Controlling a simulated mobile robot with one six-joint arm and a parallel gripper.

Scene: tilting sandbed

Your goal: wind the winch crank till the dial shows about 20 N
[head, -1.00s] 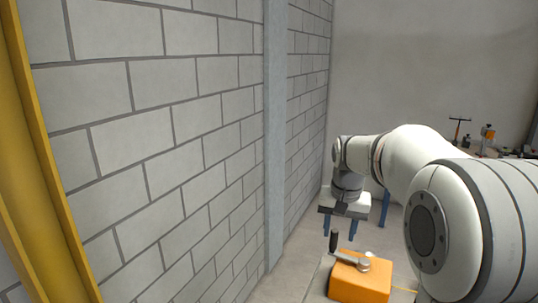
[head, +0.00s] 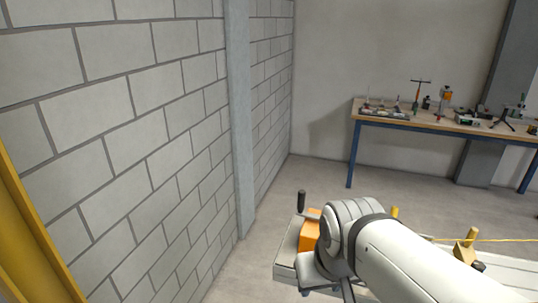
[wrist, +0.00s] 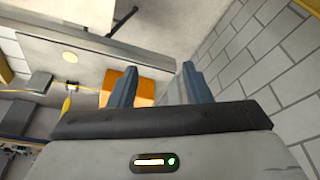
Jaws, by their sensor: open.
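The winch is an orange box (head: 309,238) on a pale bench top, partly hidden behind my arm in the head view. Its crank shows a black upright handle (head: 301,201) at the left of the box. In the wrist view the orange box (wrist: 147,90) lies beyond my gripper (wrist: 158,85), partly covered by the left finger. The two fingers are apart with nothing held between them. In the head view my wrist covers most of the gripper. I cannot make out the dial or its reading.
A block wall (head: 130,130) stands close on the left, with a grey post (head: 240,120). A workbench with tools (head: 385,121) stands behind. Open floor lies between.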

